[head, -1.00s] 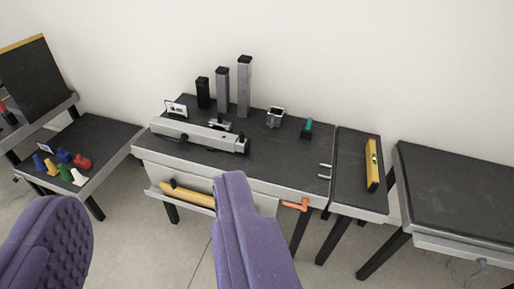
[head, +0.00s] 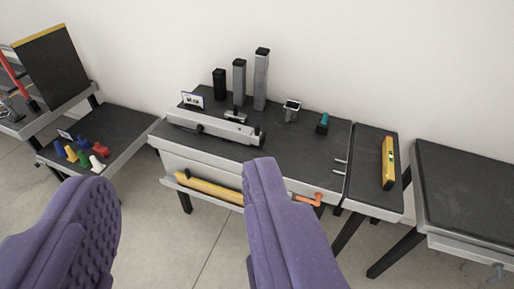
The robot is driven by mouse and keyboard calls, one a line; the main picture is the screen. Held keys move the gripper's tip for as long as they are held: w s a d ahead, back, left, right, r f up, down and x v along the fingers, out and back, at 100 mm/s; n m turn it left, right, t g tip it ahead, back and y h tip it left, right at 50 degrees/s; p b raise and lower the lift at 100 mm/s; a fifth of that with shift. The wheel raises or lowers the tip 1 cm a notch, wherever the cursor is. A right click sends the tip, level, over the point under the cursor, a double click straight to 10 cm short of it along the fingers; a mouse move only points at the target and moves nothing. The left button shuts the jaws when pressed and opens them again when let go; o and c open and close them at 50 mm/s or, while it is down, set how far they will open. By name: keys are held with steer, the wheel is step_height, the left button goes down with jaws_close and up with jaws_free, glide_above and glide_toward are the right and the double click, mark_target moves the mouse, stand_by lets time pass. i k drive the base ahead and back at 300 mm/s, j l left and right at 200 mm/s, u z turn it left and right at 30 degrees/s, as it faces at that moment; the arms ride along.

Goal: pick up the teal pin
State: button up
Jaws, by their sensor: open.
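The teal pin (head: 325,119) stands near the back right of the middle table's dark top (head: 290,150), in a small black base (head: 321,129). My gripper (head: 185,200) fills the lower part of the view, with two purple padded fingers spread wide apart. It is open and holds nothing. It is well short of the table, and the pin lies beyond it, up and to the right. The pin is fully in sight.
A grey rail fixture (head: 213,127), several upright posts (head: 261,80) and a small metal square holder (head: 292,110) share the table. An orange handle (head: 310,199) sticks out in front. A yellow level (head: 388,162) lies on the right side table. Coloured pieces (head: 85,150) stand at left.

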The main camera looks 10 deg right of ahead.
mark_target(324, 119)
steer(key=i+l+z, duration=0.3)
steer(key=i, duration=1)
steer(key=i+z, duration=0.3)
steer(key=i, duration=1)
